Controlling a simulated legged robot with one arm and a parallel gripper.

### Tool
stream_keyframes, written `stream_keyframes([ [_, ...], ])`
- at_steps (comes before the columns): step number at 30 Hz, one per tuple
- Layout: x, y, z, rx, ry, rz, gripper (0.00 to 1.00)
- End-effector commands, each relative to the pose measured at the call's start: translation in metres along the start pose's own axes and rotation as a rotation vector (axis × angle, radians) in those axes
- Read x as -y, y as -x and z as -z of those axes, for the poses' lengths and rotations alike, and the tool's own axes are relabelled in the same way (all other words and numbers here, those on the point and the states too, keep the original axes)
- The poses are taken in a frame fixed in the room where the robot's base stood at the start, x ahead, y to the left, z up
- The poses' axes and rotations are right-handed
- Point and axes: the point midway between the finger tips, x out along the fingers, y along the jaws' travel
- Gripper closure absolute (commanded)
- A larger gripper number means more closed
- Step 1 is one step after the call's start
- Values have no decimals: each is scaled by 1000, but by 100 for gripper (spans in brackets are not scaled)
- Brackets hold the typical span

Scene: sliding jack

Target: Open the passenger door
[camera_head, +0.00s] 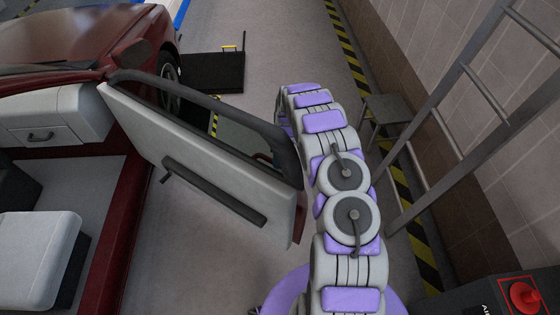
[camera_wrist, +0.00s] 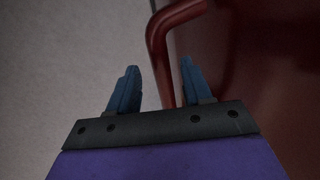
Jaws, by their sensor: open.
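The passenger door (camera_head: 150,130) of the dark red car (camera_head: 70,40) stands swung wide open in the head view, its pale inner panel facing the car's interior. A dark armrest bar (camera_head: 215,192) runs along that panel. In the wrist view, the red door handle (camera_wrist: 172,25) is a bent bar beside the dark red door skin. My gripper (camera_wrist: 158,65) is open, with one blue finger on each side of the handle's lower part in the picture. I cannot tell whether they touch it. In the head view my gripper is hidden behind the door.
The open doorway shows a pale seat (camera_head: 38,255) and a glovebox (camera_head: 55,118). A metal ladder (camera_head: 440,125) and a small stool (camera_head: 385,110) stand along the right wall. A black box (camera_head: 215,72) is on the floor farther back. Grey floor is clear near the middle.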

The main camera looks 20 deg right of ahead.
Motion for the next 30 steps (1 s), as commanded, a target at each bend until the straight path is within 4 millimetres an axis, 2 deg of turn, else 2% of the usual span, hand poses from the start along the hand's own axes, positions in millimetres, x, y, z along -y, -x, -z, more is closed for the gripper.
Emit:
stream_keyframes([
  [6,-1,50,2,-5,1,-7,51],
  [18,-2,133,2,-5,2,-6,51],
  [24,-2,153,1,-2,1,-3,51],
  [30,-2,157,1,-2,0,-2,51],
])
